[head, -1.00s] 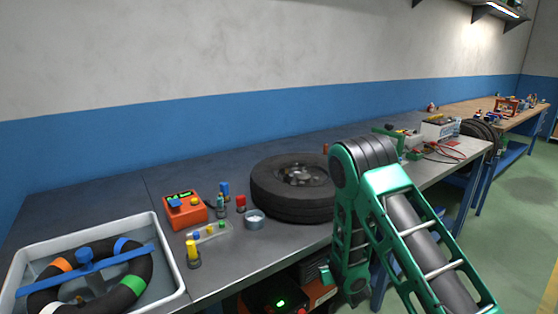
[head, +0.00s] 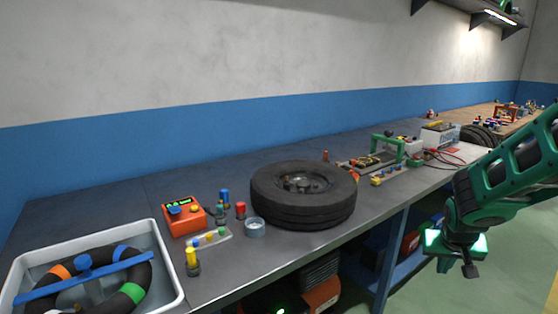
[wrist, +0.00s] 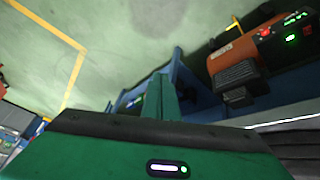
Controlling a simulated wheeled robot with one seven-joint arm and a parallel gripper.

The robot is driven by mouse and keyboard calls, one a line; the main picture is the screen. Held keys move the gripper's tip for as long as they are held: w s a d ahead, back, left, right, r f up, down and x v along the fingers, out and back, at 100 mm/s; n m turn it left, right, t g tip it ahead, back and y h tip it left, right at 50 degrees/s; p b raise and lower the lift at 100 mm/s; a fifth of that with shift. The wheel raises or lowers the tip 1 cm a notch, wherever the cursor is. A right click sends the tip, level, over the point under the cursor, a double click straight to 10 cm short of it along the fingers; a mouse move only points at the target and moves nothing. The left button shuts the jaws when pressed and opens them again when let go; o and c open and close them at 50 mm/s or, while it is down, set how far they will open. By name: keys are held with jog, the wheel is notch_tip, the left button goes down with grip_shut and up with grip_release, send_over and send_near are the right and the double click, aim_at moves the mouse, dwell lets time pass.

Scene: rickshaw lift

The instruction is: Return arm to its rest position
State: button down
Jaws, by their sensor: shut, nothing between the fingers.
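My green arm enters the head view from the right edge. My gripper (head: 468,268) hangs at its lower end, in front of the bench's front edge and over the floor, apart from everything on the bench. Its fingers look shut, small and dark, with nothing held. In the wrist view the green gripper body (wrist: 160,155) fills the bottom.
A workbench (head: 225,258) runs along the wall. On it are a tyre (head: 305,195), an orange device (head: 184,215), small bottles and a white tub (head: 172,265). An orange machine (wrist: 240,60) stands below. The floor (head: 500,285) at right is clear.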

jog(key=s+a+r+m+g+y, duration=0.1)
jog(key=s+r, duration=0.3)
jog(key=s, duration=0.9)
jog(key=s+a+r+m+g+y, duration=0.1)
jog(key=s+r+g+y, duration=0.1)
jog(key=s, duration=1.2)
jog(key=shift+s+a+r+g, duration=0.25)
jog(key=shift+a+r+g, duration=0.1)
jog(key=shift+r+g, duration=0.45)
jog(key=shift+r, duration=0.1)
jog(key=shift+w+f, duration=0.25)
jog(key=shift+w, duration=0.4)
